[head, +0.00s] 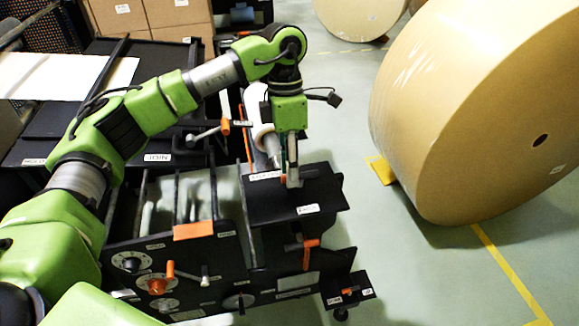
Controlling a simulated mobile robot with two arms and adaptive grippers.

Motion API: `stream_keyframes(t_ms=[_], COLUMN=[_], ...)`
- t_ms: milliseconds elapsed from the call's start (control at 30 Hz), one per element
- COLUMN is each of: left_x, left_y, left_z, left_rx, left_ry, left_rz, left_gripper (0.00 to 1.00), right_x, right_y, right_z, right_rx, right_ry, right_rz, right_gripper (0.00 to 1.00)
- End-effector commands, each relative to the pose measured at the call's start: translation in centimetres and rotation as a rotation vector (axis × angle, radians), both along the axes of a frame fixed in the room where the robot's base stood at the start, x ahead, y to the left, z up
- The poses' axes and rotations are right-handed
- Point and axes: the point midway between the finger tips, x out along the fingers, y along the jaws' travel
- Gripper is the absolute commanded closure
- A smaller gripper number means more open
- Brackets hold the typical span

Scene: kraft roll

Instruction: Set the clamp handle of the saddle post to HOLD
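My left gripper (292,180) points down over a black plate (320,198) on the dark machine, by an orange-edged label. Its fingers show edge-on, so I cannot tell whether they are open or shut, or whether they touch anything. An orange-tipped lever (302,245) sits on the front face below the plate. Another lever with an orange end (225,127) is further back, left of the gripper. The labels are too small to read, so I cannot tell which lever is the saddle post's clamp handle or how it is set. My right gripper is not in view.
A large kraft roll (470,120) stands on the floor at right, with a yellow chock (381,171) at its base. Another roll (358,15) is behind. A front panel (170,275) carries dials and knobs. Cardboard boxes (180,14) stand at the back. Floor between machine and roll is clear.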

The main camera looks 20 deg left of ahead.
Motion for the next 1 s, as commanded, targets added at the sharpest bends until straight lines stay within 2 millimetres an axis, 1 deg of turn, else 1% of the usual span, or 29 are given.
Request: stream_keyframes(t_ms=[167, 267, 367, 600, 700, 900, 1000], left_x=[0.0, 0.2, 0.5, 1.4, 1.7, 1.9, 2.0], left_y=[0.0, 0.1, 0.3, 0.8, 1.0, 1.2, 1.3], left_z=[0.1, 1.0, 2.6, 8.0, 9.9, 11.4, 11.7], left_rx=[0.000, 0.000, -0.001, 0.000, -0.001, 0.001, 0.000], left_ry=[0.000, 0.000, -0.002, -0.003, -0.004, -0.001, 0.000], left_rz=[0.001, 0.002, 0.001, 0.002, 0.001, 0.000, 0.000], left_gripper=[0.70, 0.70, 0.70, 0.70, 0.70, 0.70, 0.70], right_x=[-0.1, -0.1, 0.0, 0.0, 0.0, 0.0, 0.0], right_y=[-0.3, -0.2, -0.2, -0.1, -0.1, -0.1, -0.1], right_z=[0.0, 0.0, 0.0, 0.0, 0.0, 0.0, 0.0], right_rx=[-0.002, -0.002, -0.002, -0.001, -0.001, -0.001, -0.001], right_ry=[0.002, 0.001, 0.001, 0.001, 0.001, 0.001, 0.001], right_rz=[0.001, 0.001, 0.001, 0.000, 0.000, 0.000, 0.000], right_gripper=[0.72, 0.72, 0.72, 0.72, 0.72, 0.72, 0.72])
